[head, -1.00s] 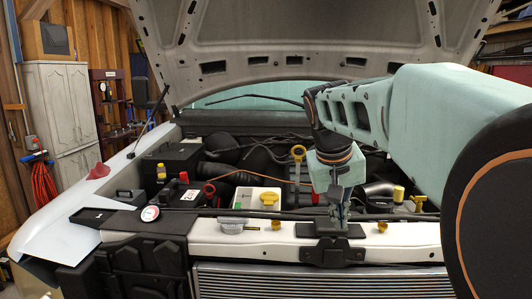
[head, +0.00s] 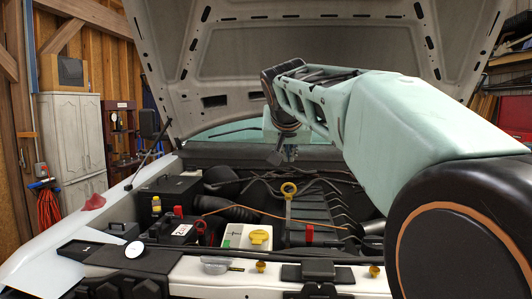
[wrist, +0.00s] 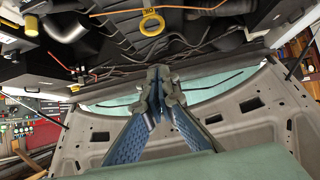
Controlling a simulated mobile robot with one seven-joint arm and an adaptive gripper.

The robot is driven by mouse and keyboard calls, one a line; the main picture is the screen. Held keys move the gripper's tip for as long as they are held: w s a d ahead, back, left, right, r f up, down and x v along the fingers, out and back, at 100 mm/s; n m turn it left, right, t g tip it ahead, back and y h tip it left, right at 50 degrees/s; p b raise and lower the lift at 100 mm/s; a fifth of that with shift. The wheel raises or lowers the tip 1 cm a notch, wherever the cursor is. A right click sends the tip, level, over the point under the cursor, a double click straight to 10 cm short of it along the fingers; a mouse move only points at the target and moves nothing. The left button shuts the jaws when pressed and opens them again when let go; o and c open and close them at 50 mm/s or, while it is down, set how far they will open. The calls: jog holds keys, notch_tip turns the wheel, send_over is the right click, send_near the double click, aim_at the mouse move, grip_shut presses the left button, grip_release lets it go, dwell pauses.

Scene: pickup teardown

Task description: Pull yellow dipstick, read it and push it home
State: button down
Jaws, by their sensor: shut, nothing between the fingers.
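In the wrist view the yellow ring (wrist: 151,22) shows near the top edge. Its shaft below the handle is mostly hidden, so I cannot tell how deep it sits. My gripper (head: 275,158) hangs above and behind the ring in the picture, apart from it. In the wrist view my gripper (wrist: 156,72) has its blue-lined fingers together at the tips, holding nothing.
A reservoir with a yellow cap (head: 258,237) and a black battery (head: 177,231) stand to the left. The raised hood (head: 310,55) spans above the arm. The front crossmember (head: 200,279) and its latch (head: 317,270) lie at the near edge.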

jog(key=w+d+f+p, duration=0.1)
jog(key=w+f, duration=0.4)
jog(key=f, duration=0.2)
jog(key=shift+w+d+f, duration=0.15)
jog(key=shift+w, duration=0.2)
jog(key=shift+f, duration=0.1)
notch_tip(320, 180, down, 17)
jog(key=b, duration=1.6)
